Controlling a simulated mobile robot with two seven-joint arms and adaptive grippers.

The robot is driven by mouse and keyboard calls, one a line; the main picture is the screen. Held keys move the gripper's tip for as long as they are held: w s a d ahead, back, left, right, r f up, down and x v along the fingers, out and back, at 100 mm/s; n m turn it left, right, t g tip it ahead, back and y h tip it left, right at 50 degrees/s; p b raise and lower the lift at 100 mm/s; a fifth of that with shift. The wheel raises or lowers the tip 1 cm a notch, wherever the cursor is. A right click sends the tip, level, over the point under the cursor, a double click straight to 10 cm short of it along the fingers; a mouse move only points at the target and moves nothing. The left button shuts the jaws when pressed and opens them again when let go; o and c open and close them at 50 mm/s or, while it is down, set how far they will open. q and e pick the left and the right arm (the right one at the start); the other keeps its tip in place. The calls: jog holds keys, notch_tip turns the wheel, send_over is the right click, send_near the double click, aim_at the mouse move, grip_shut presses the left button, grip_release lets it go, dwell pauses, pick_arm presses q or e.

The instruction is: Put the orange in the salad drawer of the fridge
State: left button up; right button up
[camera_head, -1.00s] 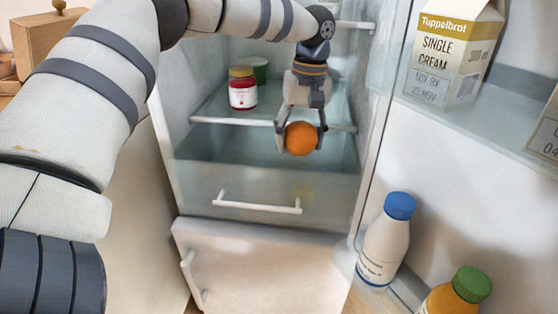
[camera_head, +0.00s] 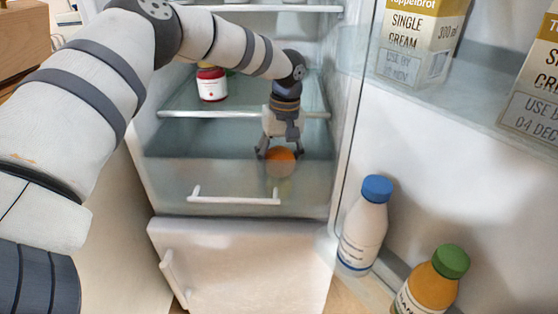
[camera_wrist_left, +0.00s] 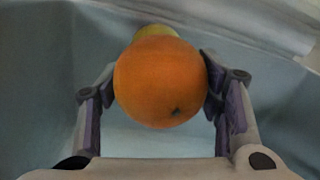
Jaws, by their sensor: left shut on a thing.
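The orange (camera_head: 281,163) is between the fingers of my left gripper (camera_head: 279,153), inside the salad drawer (camera_head: 190,178) low in the open fridge. Its lower part shows through the drawer's clear front, so it is below the front's top edge. In the left wrist view the orange (camera_wrist_left: 160,82) fills the space between the fingers of the left gripper (camera_wrist_left: 160,88), with pale drawer walls around it. I cannot tell whether it touches the drawer floor. The drawer has a white bar handle (camera_head: 235,198). My right gripper is not in view.
A yellow thing (camera_wrist_left: 156,31) lies just beyond the orange, mostly hidden. A red jar (camera_head: 211,84) stands on the glass shelf (camera_head: 240,112) above the drawer. The open door at right holds a blue-capped bottle (camera_head: 364,225), a green-capped bottle (camera_head: 432,282) and cream cartons (camera_head: 420,40).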

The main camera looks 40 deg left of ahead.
aim_at(283, 148)
pick_arm(q)
jog(key=shift+f, duration=0.6)
jog(key=o, duration=1.4)
jog(key=r, duration=1.3)
jog(key=shift+w+d+r, duration=0.15)
jog(key=shift+w+d, duration=0.1)
jog(key=shift+w, duration=0.15)
